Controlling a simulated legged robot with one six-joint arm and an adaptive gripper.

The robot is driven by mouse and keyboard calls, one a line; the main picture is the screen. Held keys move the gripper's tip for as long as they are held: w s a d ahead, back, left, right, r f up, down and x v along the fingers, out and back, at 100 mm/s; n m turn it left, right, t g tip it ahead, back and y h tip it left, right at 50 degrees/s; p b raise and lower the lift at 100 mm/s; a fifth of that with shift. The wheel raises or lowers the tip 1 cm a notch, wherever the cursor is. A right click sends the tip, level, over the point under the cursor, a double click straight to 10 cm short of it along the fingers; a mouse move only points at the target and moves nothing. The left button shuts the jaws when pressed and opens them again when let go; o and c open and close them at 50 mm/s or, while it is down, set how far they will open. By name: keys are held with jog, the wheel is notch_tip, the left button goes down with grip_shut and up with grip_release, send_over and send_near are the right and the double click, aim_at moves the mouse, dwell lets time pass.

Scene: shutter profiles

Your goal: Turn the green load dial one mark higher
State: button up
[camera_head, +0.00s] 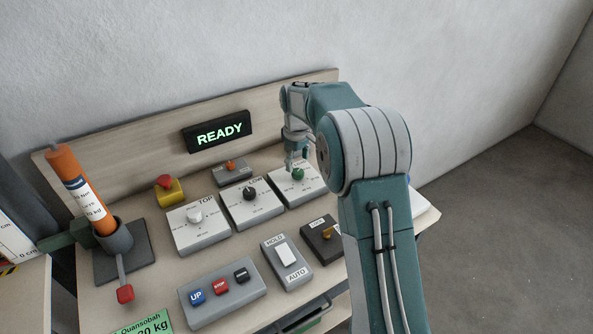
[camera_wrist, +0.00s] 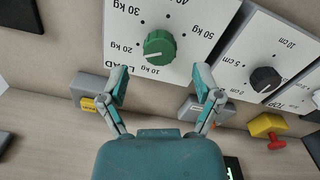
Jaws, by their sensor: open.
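The green load dial (camera_head: 298,174) sits on a white-topped box at the right end of the back row. In the wrist view, which is upside down, the dial (camera_wrist: 159,46) is ringed by marks from 10 kg to 50 kg. Its pale pointer line lies on its lower left side, seemingly towards 20 kg. My gripper (camera_wrist: 161,72) is open and empty, its fingers spread wide to either side, with the dial just beyond the fingertips. In the head view my gripper (camera_head: 293,160) is right by the dial; contact cannot be told.
The LOW dial box (camera_head: 249,203) and the TOP dial box (camera_head: 196,220) stand to the left. HOLD/AUTO (camera_head: 286,255) and push buttons are in front.

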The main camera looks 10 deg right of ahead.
aim_at(298, 172)
jog(key=f, duration=0.3)
jog(key=shift+d+f, duration=0.2)
jog(key=shift+d, duration=0.15)
jog(key=shift+a+f, duration=0.2)
jog(key=shift+a, duration=0.3)
jog(key=shift+d, duration=0.25)
grip_shut()
jog(key=shift+m, duration=0.4)
jog(key=m, duration=0.5)
jog(key=shift+s+f+m, duration=0.1)
jog(key=shift+f+m, duration=0.05)
jog(key=shift+m, duration=0.15)
jog(key=m, duration=0.5)
jog(key=shift+g, duration=0.3)
